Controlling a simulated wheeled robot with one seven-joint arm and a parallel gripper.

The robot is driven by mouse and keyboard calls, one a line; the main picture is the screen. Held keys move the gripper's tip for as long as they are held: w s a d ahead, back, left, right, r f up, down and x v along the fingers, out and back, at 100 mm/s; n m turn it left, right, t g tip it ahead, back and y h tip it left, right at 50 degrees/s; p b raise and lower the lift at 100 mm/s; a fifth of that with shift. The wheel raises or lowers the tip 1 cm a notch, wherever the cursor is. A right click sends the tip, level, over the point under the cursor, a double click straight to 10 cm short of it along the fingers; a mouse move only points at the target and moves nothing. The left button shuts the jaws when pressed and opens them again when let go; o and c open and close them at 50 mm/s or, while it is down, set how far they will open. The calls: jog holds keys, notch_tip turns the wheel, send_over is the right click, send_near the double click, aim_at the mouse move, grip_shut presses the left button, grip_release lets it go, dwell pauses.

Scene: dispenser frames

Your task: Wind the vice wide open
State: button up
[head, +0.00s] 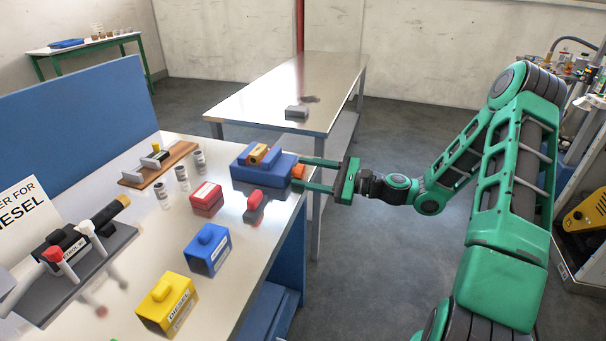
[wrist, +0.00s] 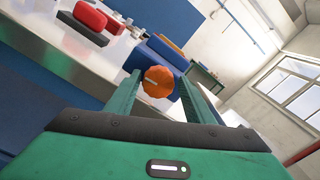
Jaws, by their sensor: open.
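The vice (head: 245,173) is a blue block at the right end of the bench, with a yellow-orange piece (head: 259,153) in its top. Its orange knob (head: 298,171) faces right, over the bench's edge. My gripper (head: 297,173) is open, with one green finger on each side of the knob. In the wrist view the knob (wrist: 158,82) lies between the fingertips, with a gap visible at least on the right. The blue vice body (wrist: 160,53) shows behind it, partly hidden by the knob and the fingers.
A red block (head: 206,203), a red-and-grey piece (head: 254,207), a blue box (head: 207,252) and a yellow box (head: 166,305) stand on the bench (head: 120,262). A metal table (head: 270,100) is behind. The floor right of the bench is clear around my forearm.

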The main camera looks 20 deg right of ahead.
jog(key=v, duration=1)
jog(key=shift+s+d, duration=0.15)
jog(key=shift+d, duration=0.2)
